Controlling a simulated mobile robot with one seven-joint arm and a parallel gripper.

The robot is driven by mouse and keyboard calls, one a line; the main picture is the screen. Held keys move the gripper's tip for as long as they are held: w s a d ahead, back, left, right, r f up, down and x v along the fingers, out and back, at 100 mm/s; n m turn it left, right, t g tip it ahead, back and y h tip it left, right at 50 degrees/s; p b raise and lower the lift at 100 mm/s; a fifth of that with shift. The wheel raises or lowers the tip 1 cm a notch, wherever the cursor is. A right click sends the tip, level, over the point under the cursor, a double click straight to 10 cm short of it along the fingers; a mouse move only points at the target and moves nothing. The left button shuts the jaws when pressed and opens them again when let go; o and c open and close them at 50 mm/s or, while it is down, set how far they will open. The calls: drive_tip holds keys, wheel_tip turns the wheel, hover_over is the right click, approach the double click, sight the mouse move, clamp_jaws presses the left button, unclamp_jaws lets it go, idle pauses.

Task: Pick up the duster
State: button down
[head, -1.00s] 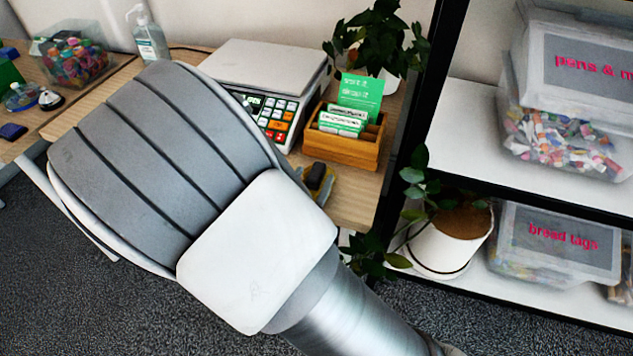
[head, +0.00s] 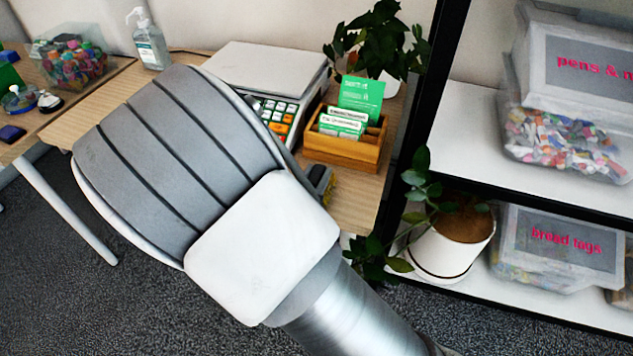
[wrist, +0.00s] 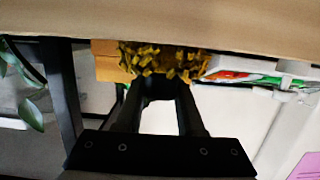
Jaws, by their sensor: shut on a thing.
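The duster (wrist: 165,62) shows shaggy yellow tufts in the wrist view, just beyond my fingertips. My gripper (wrist: 158,88) is shut on it, with one dark finger on each side. Its exact grip on the duster's body is hard to see. In the head view only a small grey and yellow part of the duster (head: 328,187) shows at the table's right front, beside my arm. My arm hides the rest of it and my gripper there.
A wooden card box (head: 345,150) with green cards stands close behind the duster. A scale (head: 262,78) and a potted plant (head: 375,45) stand farther back on the table (head: 352,205). A black-framed shelf (head: 455,125) with clear bins and another plant is at the right.

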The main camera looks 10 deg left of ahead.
sight(317, 173)
drive_tip(key=shift+r+p, duration=0.35)
drive_tip(key=shift+r, duration=0.25)
wheel_tip(317, 173, up, 3)
drive_tip(key=shift+f+p, duration=0.1)
drive_tip(key=shift+p, duration=0.6)
drive_tip(key=s+d+r+p, duration=0.6)
drive_tip(key=d+p, duration=0.3)
drive_tip(key=p, duration=0.6)
drive_tip(key=shift+s+d+r, duration=0.2)
drive_tip(key=shift+s+r, duration=0.2)
drive_tip(key=shift+r, duration=0.15)
drive_tip(key=c, duration=1.3)
unclamp_jaws()
clamp_jaws()
